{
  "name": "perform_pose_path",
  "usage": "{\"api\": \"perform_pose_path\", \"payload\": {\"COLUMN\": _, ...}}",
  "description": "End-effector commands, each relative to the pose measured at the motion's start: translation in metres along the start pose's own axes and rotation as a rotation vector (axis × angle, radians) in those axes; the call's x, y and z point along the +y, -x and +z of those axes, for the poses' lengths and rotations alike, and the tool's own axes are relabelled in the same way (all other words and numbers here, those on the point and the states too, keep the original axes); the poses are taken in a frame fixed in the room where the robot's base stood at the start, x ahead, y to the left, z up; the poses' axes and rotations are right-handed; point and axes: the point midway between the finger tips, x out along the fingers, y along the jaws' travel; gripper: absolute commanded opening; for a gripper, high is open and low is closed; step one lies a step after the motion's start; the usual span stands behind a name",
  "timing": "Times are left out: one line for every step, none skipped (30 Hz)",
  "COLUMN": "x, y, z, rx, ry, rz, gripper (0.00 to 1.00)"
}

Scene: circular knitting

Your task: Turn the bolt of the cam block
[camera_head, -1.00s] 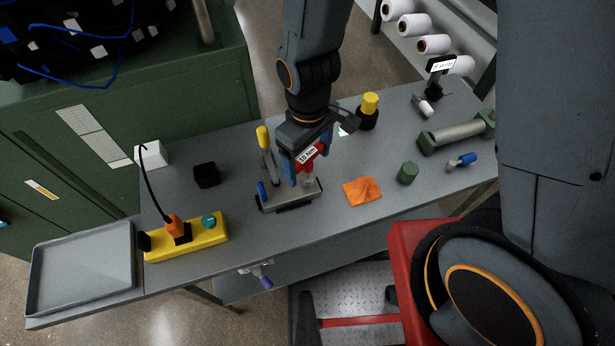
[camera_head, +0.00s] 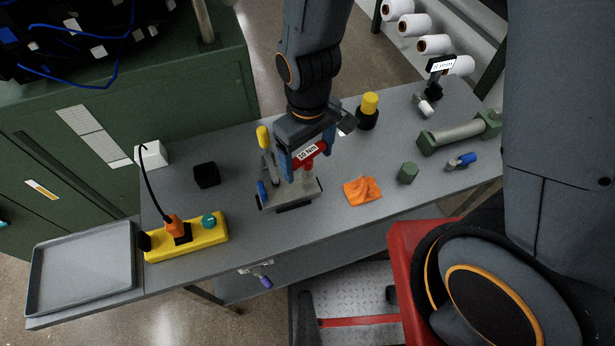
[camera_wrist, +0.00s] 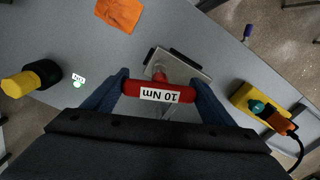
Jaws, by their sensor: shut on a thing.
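My gripper (camera_head: 306,157) is shut on the ends of a red handle labelled "10 Nm" (camera_wrist: 160,93), a T-shaped torque tool. The handle lies crosswise between the blue fingers in the wrist view. The grey metal cam block (camera_head: 310,190) sits on the bench below the gripper, and part of it shows beyond the handle in the wrist view (camera_wrist: 190,68). The tool's shaft points down at the block. The bolt is hidden under the tool, so I cannot tell how the tip sits on it.
A yellow-handled lever (camera_head: 263,138) stands close left of my gripper. An orange cloth (camera_head: 362,191), a green cylinder (camera_head: 408,172) and a black pot with a yellow top (camera_head: 368,112) are to the right. A yellow power strip (camera_head: 187,241) and black cube (camera_head: 206,174) are left.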

Motion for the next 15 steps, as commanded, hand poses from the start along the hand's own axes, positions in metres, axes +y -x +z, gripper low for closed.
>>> {"api": "perform_pose_path", "payload": {"x": 0.0, "y": 0.003, "z": 0.0, "rx": 0.002, "ry": 0.0, "rz": 0.0, "gripper": 0.55}}
{"api": "perform_pose_path", "payload": {"x": 0.0, "y": 0.004, "z": -0.001, "rx": 0.002, "ry": 0.0, "rz": 0.0, "gripper": 0.55}}
{"api": "perform_pose_path", "payload": {"x": 0.0, "y": 0.006, "z": -0.001, "rx": 0.002, "ry": 0.0, "rz": 0.0, "gripper": 0.55}}
{"api": "perform_pose_path", "payload": {"x": 0.0, "y": 0.007, "z": 0.0, "rx": 0.002, "ry": 0.0, "rz": 0.0, "gripper": 0.55}}
{"api": "perform_pose_path", "payload": {"x": 0.0, "y": 0.009, "z": 0.0, "rx": 0.001, "ry": 0.0, "rz": 0.0, "gripper": 0.55}}
{"api": "perform_pose_path", "payload": {"x": 0.0, "y": 0.01, "z": 0.0, "rx": 0.001, "ry": 0.0, "rz": 0.0, "gripper": 0.55}}
{"api": "perform_pose_path", "payload": {"x": 0.0, "y": 0.012, "z": 0.0, "rx": 0.001, "ry": 0.0, "rz": 0.0, "gripper": 0.55}}
{"api": "perform_pose_path", "payload": {"x": 0.0, "y": 0.013, "z": 0.0, "rx": 0.001, "ry": 0.0, "rz": 0.0, "gripper": 0.55}}
{"api": "perform_pose_path", "payload": {"x": 0.0, "y": 0.015, "z": 0.0, "rx": 0.002, "ry": 0.0, "rz": 0.0, "gripper": 0.55}}
{"api": "perform_pose_path", "payload": {"x": 0.0, "y": 0.016, "z": 0.0, "rx": 0.002, "ry": 0.0, "rz": 0.0, "gripper": 0.55}}
{"api": "perform_pose_path", "payload": {"x": 0.0, "y": 0.018, "z": 0.0, "rx": 0.002, "ry": 0.0, "rz": 0.0, "gripper": 0.55}}
{"api": "perform_pose_path", "payload": {"x": 0.0, "y": 0.019, "z": 0.0, "rx": 0.002, "ry": 0.0, "rz": 0.0, "gripper": 0.55}}
{"api": "perform_pose_path", "payload": {"x": 0.0, "y": 0.021, "z": 0.0, "rx": 0.001, "ry": 0.0, "rz": 0.0, "gripper": 0.55}}
{"api": "perform_pose_path", "payload": {"x": 0.0, "y": 0.022, "z": 0.0, "rx": 0.001, "ry": 0.0, "rz": 0.0, "gripper": 0.55}}
{"api": "perform_pose_path", "payload": {"x": 0.0, "y": 0.024, "z": 0.0, "rx": 0.001, "ry": 0.0, "rz": 0.0, "gripper": 0.55}}
